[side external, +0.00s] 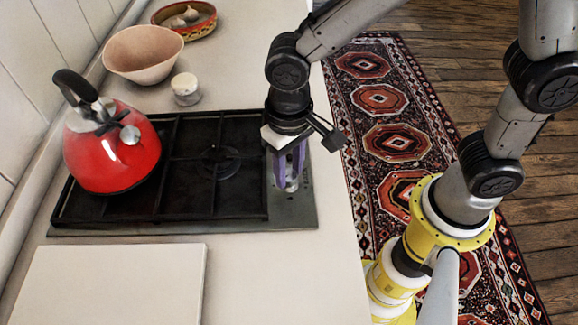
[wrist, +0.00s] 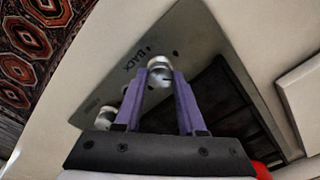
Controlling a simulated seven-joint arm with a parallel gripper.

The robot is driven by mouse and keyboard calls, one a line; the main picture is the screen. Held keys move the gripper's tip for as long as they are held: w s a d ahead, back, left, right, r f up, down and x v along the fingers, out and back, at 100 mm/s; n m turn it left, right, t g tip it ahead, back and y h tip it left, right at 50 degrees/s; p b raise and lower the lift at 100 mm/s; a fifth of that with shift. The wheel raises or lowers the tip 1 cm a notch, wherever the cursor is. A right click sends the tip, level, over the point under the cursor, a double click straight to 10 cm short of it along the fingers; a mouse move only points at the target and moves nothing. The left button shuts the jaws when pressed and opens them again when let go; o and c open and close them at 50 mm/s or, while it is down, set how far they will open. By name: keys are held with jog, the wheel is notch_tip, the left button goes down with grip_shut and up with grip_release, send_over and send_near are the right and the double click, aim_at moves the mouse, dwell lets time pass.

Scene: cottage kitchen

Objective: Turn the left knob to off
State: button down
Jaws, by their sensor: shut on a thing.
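A small silver knob (wrist: 160,72) stands on the hob's metal control strip, between the tips of my purple fingers in the wrist view. It also shows at the fingertips in the side view (side external: 292,185). My gripper (side external: 288,170) points down over the strip and is shut on this knob; it also shows in the wrist view (wrist: 160,82). A second silver knob (wrist: 107,114) sits on the strip to the left, partly behind my gripper. The word BACK is printed by the held knob. I cannot tell which setting its pointer shows.
The black hob grate (side external: 185,165) lies left of my gripper, with a red kettle (side external: 112,155) on it. A white jar (side external: 186,89), a pink bowl (side external: 143,53) and a patterned dish (side external: 184,20) stand behind. A white board (side external: 110,285) lies in front.

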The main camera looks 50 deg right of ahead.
aim_at(289, 173)
jog(key=m, duration=0.4)
jog(key=shift+m, duration=1.9)
jog(key=shift+r+m, duration=0.1)
jog(key=shift+m, duration=0.2)
jog(key=c, duration=0.5)
grip_release()
notch_tip(289, 173, up, 14)
jog(key=shift+w+d, duration=0.1)
